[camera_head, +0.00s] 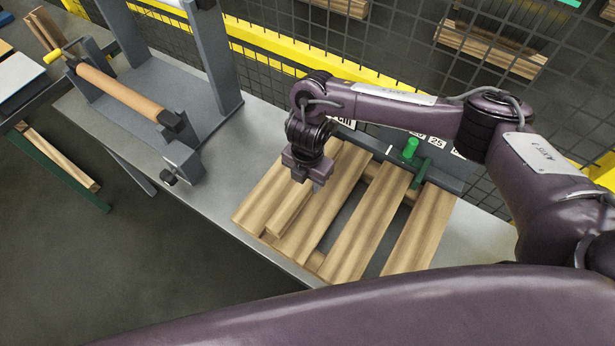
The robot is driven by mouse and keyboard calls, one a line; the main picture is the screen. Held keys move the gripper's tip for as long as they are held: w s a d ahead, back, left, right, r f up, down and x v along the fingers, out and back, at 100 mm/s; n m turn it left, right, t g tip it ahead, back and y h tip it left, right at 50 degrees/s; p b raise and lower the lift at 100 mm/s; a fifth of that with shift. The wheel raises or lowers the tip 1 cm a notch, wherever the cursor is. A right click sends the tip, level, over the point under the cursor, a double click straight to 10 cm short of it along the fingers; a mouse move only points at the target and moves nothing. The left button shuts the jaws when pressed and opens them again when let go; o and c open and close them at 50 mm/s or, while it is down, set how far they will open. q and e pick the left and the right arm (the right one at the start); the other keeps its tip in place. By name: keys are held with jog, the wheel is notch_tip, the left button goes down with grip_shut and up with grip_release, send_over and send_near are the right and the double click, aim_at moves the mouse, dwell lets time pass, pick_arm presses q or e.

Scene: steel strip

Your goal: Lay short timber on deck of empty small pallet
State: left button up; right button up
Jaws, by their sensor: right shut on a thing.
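The small wooden pallet (419,232) lies on the steel strip, its slats running from front left to back right. A short timber (287,212) is at the pallet's left side, lengthwise along the left slats, and looks to be on or just above the deck; I cannot tell whether it touches. My right gripper (309,181) points down over the timber's far end and is shut on it; its fingertips are largely hidden. My left gripper is not in view.
A green-handled clamp or stop (410,150) stands at a grey rail with number labels behind the pallet. A grey stand with a brown roller (125,92) is at left. Yellow rails and mesh fence (265,40) run behind. Bare steel (225,150) lies left of the pallet.

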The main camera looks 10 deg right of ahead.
jog(key=shift+f, duration=0.3)
dwell(0.4)
jog(key=o, duration=1.2)
notch_tip(320, 180, up, 7)
jog(key=shift+r, duration=0.45)
